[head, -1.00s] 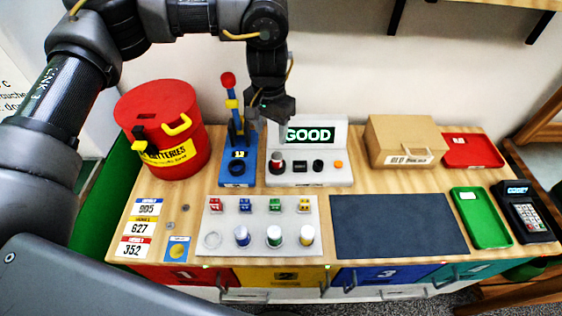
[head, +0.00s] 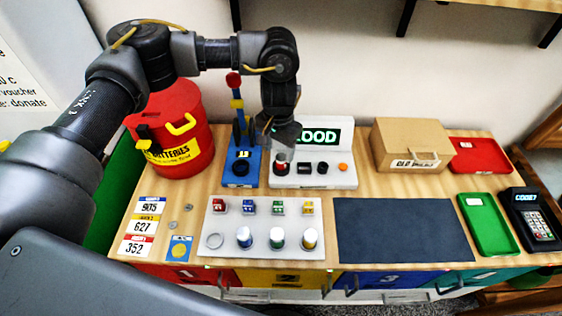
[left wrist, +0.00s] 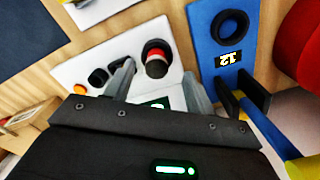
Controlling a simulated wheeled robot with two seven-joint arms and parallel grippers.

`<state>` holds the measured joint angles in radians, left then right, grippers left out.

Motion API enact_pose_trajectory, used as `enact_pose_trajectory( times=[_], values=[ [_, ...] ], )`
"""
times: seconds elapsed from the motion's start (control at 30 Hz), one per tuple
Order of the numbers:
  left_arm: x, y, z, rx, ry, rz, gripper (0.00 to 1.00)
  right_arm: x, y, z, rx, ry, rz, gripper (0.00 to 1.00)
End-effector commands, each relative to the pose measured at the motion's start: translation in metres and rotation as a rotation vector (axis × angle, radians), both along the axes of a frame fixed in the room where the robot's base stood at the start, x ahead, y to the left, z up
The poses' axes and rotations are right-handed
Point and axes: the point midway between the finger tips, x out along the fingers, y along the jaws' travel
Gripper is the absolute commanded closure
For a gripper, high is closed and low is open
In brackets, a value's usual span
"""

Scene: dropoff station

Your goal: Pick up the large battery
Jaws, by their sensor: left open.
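A cylinder with a dark body and a red and white band, which looks like the large battery (head: 281,164), stands upright at the left of the white tester (head: 312,180). In the left wrist view the battery (left wrist: 157,62) shows just beyond the gap between my fingertips. My left gripper (head: 281,148) is open and empty, pointing down just above and behind the battery. Its two fingers (left wrist: 158,84) are spread apart in the left wrist view. The tester screen reads GOOD, its first letter partly covered by my gripper. My right gripper is not in view.
A blue stand (head: 240,174) with a lever is close left of the tester. A red batteries bin (head: 180,140) stands further left. A grey tray (head: 262,240) with small blocks and capped cylinders lies in front. A cardboard box (head: 410,142) is right. The dark mat (head: 400,230) is clear.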

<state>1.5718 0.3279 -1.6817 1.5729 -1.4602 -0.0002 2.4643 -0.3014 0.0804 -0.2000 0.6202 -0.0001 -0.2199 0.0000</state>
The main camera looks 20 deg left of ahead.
Motion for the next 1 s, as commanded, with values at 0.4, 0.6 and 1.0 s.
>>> enact_pose_trajectory(
  times=[0.4,0.6,1.0],
  values=[
    [0.002,-0.005,-0.043,0.001,0.002,-0.001,0.45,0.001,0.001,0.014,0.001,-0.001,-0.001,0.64],
    [0.002,-0.005,-0.043,0.000,0.001,-0.001,0.49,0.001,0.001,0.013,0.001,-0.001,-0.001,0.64],
    [0.002,-0.005,-0.042,0.000,0.000,-0.001,1.00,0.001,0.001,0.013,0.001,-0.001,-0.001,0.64]
  ],
)
